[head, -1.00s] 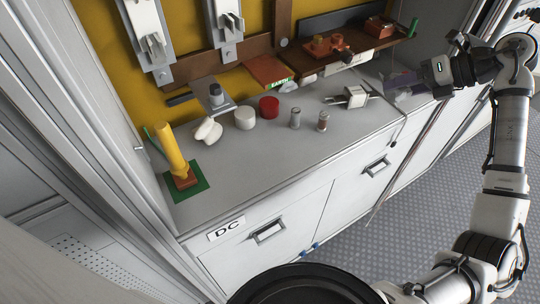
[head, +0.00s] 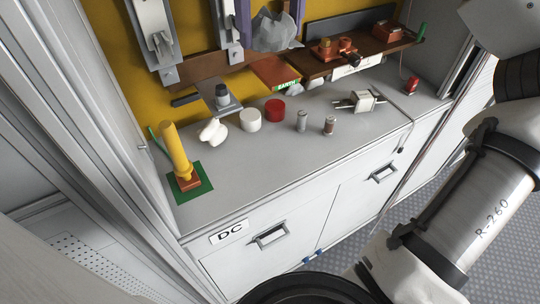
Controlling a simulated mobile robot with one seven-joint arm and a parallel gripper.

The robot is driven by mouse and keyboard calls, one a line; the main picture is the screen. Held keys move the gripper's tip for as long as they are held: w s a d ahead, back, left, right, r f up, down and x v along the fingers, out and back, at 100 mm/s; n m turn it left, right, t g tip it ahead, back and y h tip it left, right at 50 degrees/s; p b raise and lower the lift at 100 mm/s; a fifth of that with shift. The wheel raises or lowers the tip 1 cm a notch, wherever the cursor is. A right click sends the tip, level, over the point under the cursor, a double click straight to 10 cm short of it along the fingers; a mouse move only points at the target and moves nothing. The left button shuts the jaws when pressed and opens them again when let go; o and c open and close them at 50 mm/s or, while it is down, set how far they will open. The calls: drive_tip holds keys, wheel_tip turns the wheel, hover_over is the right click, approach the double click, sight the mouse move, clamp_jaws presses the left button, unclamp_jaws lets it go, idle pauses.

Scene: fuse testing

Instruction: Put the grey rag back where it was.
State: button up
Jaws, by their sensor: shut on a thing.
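The grey rag (head: 276,32) is at the top of the head view, crumpled, in front of the yellow back panel. My gripper (head: 270,40) reaches in from the top edge, with one purple finger on each side of the rag. It is shut on the rag and holds it above the brown shelf. The gripper's body is out of view above.
The grey counter (head: 265,170) bears a yellow post (head: 177,152) on a green base, a white cylinder (head: 250,120), a red cylinder (head: 275,110) and two small metal fuses. Orange parts (head: 335,48) stand on the brown shelf (head: 375,47). The counter's front is clear.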

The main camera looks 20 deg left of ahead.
sight(270, 160)
wheel_tip(270, 160, down, 27)
drive_tip(key=p, duration=0.4)
drive_tip(key=shift+f, duration=0.35)
drive_tip(key=shift+f+b, duration=0.2)
drive_tip(key=shift+b, duration=0.15)
drive_tip(key=o, duration=1)
drive_tip(key=shift+r, duration=0.1)
drive_tip(key=shift+c, duration=0.2)
drive_tip(key=shift+r+p, duration=0.25)
drive_tip(key=shift+p, duration=0.25)
wheel_tip(270, 160, up, 12)
drive_tip(key=b, duration=0.2)
